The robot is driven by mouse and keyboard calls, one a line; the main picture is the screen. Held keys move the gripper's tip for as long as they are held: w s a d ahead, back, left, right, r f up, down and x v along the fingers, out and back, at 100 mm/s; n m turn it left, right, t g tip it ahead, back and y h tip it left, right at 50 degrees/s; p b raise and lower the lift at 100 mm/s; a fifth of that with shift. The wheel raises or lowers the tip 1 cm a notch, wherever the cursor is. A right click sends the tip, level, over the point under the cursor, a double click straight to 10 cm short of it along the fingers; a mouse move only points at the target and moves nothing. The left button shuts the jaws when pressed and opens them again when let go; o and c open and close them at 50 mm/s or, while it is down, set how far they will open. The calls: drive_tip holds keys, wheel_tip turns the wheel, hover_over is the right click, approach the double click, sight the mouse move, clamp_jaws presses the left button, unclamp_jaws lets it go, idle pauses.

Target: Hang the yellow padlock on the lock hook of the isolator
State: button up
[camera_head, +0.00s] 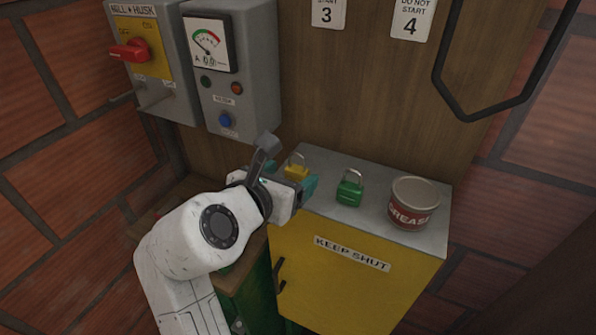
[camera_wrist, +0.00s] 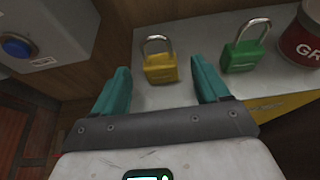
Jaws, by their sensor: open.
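The yellow padlock (camera_head: 297,171) stands upright on the grey top of the yellow cabinet, partly hidden behind my gripper in the head view. In the wrist view the yellow padlock (camera_wrist: 160,68) is whole, its shackle up, just beyond and between my fingertips. My gripper (camera_head: 292,183) is open and empty, with teal fingers (camera_wrist: 160,75) apart on either side of the padlock's line. The isolator (camera_head: 145,45) is a grey box at the upper left with a red handle (camera_head: 130,51) on a yellow plate. Small metal rods (camera_head: 150,97) stick out at its lower part; which is the lock hook I cannot tell.
A green padlock (camera_head: 350,188) stands right of the yellow one. A grease tin (camera_head: 413,203) is farther right on the cabinet top (camera_head: 330,215). A grey meter box (camera_head: 235,70) with a blue button hangs beside the isolator. A black looped bar (camera_head: 480,115) hangs at upper right.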

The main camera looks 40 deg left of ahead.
sight(294, 174)
drive_tip(key=x, duration=0.4)
drive_tip(key=shift+w+f+p, duration=0.15)
drive_tip(key=shift+f+p, duration=0.05)
drive_tip(key=shift+p, duration=0.2)
drive_tip(key=c, duration=1.1)
drive_tip(key=shift+r, duration=0.15)
